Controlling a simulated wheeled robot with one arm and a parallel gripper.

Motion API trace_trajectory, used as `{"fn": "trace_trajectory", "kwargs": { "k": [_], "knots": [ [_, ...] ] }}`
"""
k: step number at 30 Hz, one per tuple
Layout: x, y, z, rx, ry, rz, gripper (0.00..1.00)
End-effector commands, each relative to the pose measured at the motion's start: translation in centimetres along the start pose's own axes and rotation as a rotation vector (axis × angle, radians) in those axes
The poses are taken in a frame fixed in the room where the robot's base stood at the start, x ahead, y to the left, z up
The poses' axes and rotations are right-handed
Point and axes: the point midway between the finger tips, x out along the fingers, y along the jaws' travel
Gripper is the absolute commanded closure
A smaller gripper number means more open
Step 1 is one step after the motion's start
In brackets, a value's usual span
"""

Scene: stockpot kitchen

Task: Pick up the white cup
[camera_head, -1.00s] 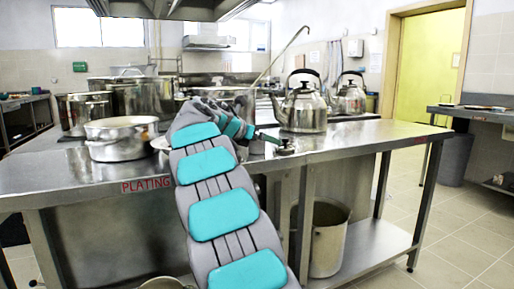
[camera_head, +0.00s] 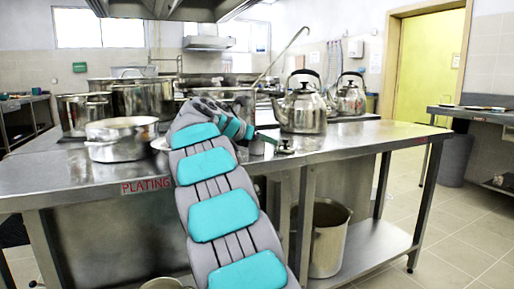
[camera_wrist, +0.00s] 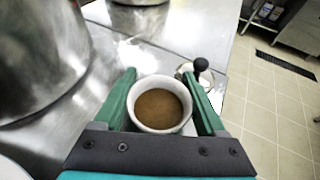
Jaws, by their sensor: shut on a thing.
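The white cup (camera_wrist: 135,121), filled with a brown liquid, shows in the wrist view between the two green fingers of my gripper (camera_wrist: 162,95). The fingers are shut on the cup, one at its left side and one at its right, and the cup looks upright. In the head view my arm hides most of the gripper, and I cannot make out the cup there. The gripper is at the front part of the steel counter (camera_head: 350,142).
Two kettles (camera_head: 303,112) stand on the counter, right of my arm. A wide pot (camera_head: 121,140) stands to the left. In the wrist view, a large metal vessel (camera_wrist: 40,55) is close on the left, and a small black-knobbed item (camera_wrist: 201,66) is just beyond the right finger.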

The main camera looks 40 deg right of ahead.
Motion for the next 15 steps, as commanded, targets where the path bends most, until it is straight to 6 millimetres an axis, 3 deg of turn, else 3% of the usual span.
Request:
{"fn": "trace_trajectory", "kwargs": {
  "k": [10, 15],
  "knots": [
    [-0.1, 0.1, 0.3, 0.0, -0.001, 0.001, 0.96],
    [-0.7, 0.2, 1.8, 0.003, -0.003, 0.004, 0.96]
  ]
}}
